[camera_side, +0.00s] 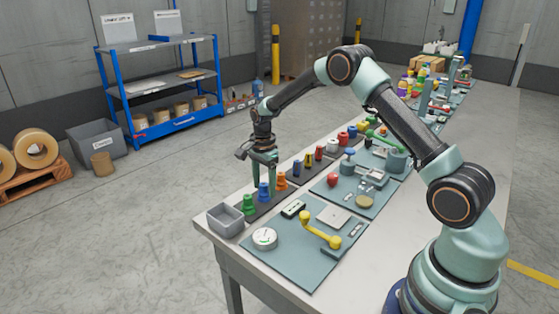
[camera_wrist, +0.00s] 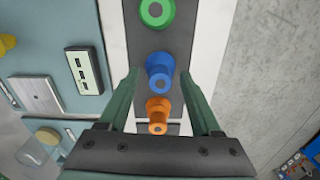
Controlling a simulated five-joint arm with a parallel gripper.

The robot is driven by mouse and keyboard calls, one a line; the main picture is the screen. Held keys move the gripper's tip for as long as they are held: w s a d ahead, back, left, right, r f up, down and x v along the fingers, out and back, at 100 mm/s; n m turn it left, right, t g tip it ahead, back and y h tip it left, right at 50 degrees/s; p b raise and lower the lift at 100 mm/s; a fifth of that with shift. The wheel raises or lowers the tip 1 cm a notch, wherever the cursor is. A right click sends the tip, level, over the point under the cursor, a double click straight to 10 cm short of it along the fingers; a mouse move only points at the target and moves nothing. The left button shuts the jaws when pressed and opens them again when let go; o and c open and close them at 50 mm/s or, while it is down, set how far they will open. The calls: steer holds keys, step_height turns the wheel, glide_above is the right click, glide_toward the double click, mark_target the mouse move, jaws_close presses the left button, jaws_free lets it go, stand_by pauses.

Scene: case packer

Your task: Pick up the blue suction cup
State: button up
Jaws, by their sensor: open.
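The blue suction cup (camera_side: 263,190) stands on a dark strip near the table's far edge, between a green cup (camera_side: 249,204) and an orange cup (camera_side: 281,181). In the wrist view the blue cup (camera_wrist: 160,70) lies at the fingertips, slightly beyond them, with the orange cup (camera_wrist: 158,113) nearer my gripper's base and the green cup (camera_wrist: 156,12) farther out. My gripper (camera_side: 264,180) is open and points down over the strip; its fingers (camera_wrist: 160,75) straddle the row in the wrist view. I see nothing held between them.
A grey open bin (camera_side: 226,219) stands at the table corner beside the green cup. Mats with a round dial (camera_side: 264,239), a yellow handle (camera_side: 320,231) and a red knob (camera_side: 332,179) lie toward my arm. Several small parts continue along the strip.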

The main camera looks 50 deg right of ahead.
jaws_close()
steer(key=shift+r, duration=0.15)
